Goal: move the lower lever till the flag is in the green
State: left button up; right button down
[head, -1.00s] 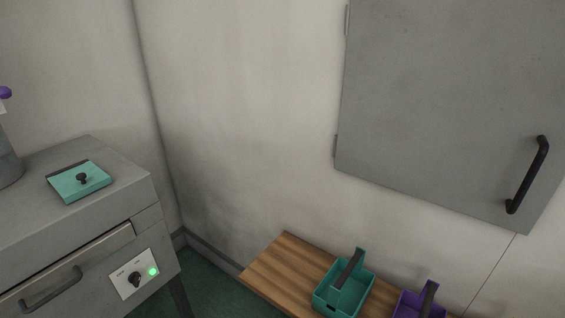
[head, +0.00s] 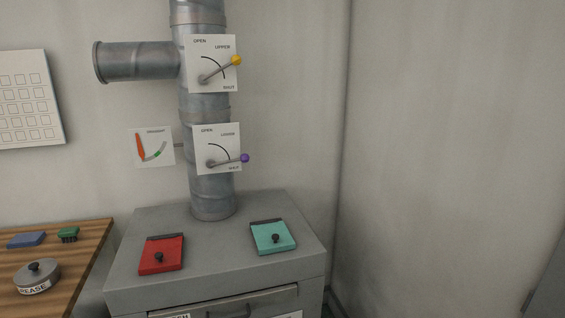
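The lower lever (head: 228,161) is a grey bar with a purple knob on a white plate marked OPEN, LOWER and SHUT. It points right and slightly up, close to the SHUT mark. The plate sits on a vertical metal pipe (head: 212,196). Left of it is a white draught gauge (head: 168,133) with an orange-red flag (head: 140,146) pointing up and slightly left. The green band (head: 158,154) lies at the lower right of the gauge's arc, and the flag is outside it. Neither of my grippers is in view.
An upper lever (head: 219,70) with a yellow knob points up-right. A side pipe (head: 135,61) juts left. Below, a grey cabinet (head: 212,245) carries a red flap (head: 162,250) and a teal flap (head: 273,233). A wooden bench (head: 82,250) with a grease tin (head: 36,277) stands left.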

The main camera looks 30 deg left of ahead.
aim_at(245, 158)
jog(key=u, duration=1.45)
